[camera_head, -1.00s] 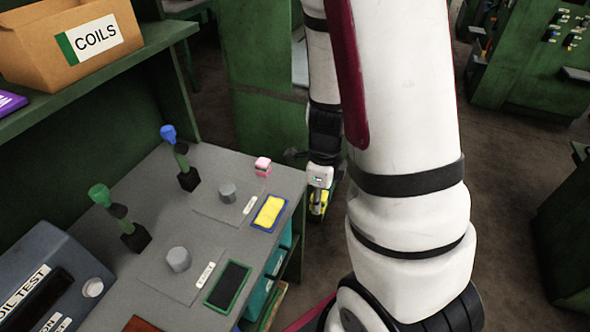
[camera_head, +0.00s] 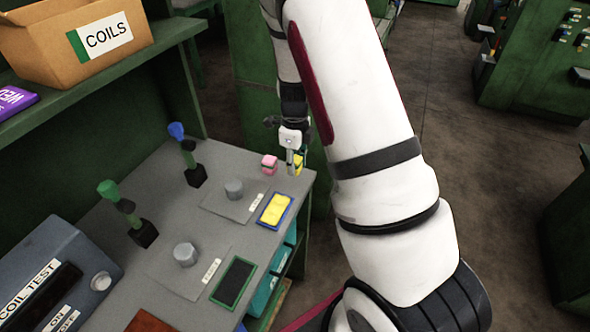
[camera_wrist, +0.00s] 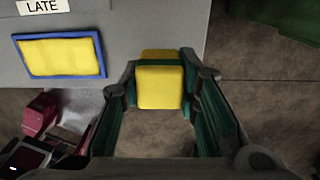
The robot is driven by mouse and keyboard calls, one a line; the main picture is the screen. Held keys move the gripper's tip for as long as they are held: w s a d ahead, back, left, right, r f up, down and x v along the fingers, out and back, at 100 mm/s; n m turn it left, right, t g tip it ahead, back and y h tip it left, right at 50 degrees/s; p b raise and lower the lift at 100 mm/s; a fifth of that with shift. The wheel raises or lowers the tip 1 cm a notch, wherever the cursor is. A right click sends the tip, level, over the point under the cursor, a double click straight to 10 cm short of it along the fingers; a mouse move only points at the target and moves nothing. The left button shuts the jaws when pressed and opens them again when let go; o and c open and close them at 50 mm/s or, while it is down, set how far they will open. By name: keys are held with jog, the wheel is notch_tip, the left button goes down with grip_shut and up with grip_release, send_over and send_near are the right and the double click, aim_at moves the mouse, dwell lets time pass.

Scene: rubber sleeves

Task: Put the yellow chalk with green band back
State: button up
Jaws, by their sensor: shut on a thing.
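The yellow chalk (camera_head: 299,164) is in my gripper (camera_head: 296,163) at the far right corner of the grey bench, just right of a pink chalk (camera_head: 269,163). In the wrist view the yellow chalk (camera_wrist: 159,88) sits between the two teal fingers of my gripper (camera_wrist: 160,78), which are shut on it. The chalk shows near the bench's edge in the wrist view. Whether it touches the bench top cannot be told.
A blue-framed yellow pad (camera_head: 274,210) and a green-framed black pad (camera_head: 234,282) lie along the right edge of the bench (camera_head: 205,240). Green and blue-topped posts stand further left. A shelf with a COILS box (camera_head: 75,38) overhangs the bench. Open floor lies right.

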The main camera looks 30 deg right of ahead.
jog(key=shift+f, duration=1.5)
jog(key=shift+f, duration=0.2)
jog(key=o, duration=1.1)
jog(key=shift+r, duration=0.1)
